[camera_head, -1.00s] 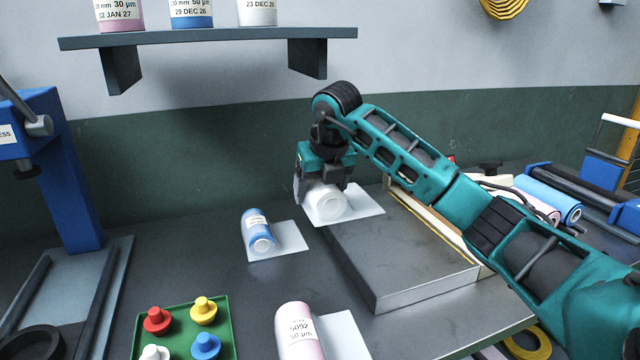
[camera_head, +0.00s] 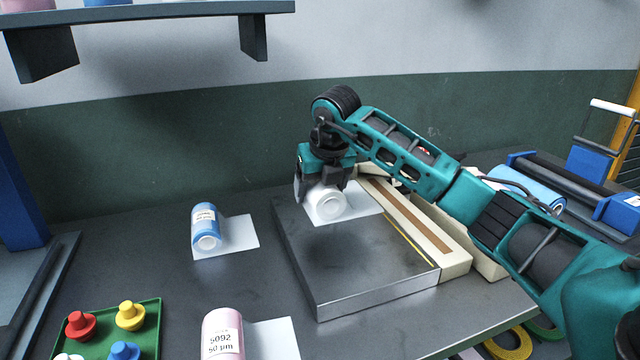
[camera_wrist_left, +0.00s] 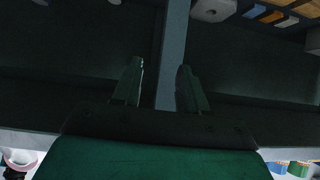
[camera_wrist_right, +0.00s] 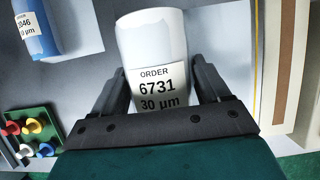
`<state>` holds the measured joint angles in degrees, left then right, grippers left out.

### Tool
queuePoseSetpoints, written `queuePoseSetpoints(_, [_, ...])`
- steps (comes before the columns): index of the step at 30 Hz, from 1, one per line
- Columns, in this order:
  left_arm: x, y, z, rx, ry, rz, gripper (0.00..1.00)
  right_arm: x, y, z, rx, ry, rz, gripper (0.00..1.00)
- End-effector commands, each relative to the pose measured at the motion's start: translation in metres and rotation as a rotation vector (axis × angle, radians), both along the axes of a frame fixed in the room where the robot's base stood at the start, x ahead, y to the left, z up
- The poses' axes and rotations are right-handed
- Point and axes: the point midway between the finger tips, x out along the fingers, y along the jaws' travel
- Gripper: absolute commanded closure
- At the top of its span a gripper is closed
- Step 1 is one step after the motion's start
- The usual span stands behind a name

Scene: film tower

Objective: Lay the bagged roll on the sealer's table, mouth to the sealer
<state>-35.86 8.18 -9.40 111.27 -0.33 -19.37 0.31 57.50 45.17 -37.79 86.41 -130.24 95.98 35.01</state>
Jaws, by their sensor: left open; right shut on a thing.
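The bagged roll (camera_head: 328,204) is white, with its clear bag's flat end reaching right towards the sealer's cream bar (camera_head: 425,228). My right gripper (camera_head: 326,182) is shut on it from above. In the right wrist view the roll (camera_wrist_right: 152,45) sits between the fingers, its label reading ORDER 6731, 30 µm. The roll hangs over the back part of the sealer's grey metal table (camera_head: 350,285); a shadow below it shows a gap. My left gripper (camera_wrist_left: 160,66) is open and empty in its wrist view, and out of the head view.
A blue bagged roll (camera_head: 205,228) lies left of the sealer, and a pink one (camera_head: 222,335) at the front. A green tray (camera_head: 150,320) holds coloured plugs at front left. A shelf (camera_head: 150,14) hangs on the wall. The front of the sealer's table is clear.

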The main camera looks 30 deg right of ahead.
Motion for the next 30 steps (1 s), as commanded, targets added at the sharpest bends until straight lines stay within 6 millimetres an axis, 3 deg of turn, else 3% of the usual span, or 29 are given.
queuePoseSetpoints(11, [-0.001, 0.000, -0.006, -0.001, 0.004, 0.000, 0.57, 0.000, 0.000, -0.009, 0.000, -0.002, 0.000, 0.67])
queuePoseSetpoints(19, [0.001, -0.007, -0.020, -0.012, 0.010, -0.008, 0.57, 0.000, 0.000, -0.034, 0.000, -0.002, 0.000, 0.67])
queuePoseSetpoints(30, [0.012, -0.018, -0.020, -0.036, -0.005, -0.027, 0.57, 0.000, 0.000, -0.061, 0.001, -0.003, 0.001, 0.67])
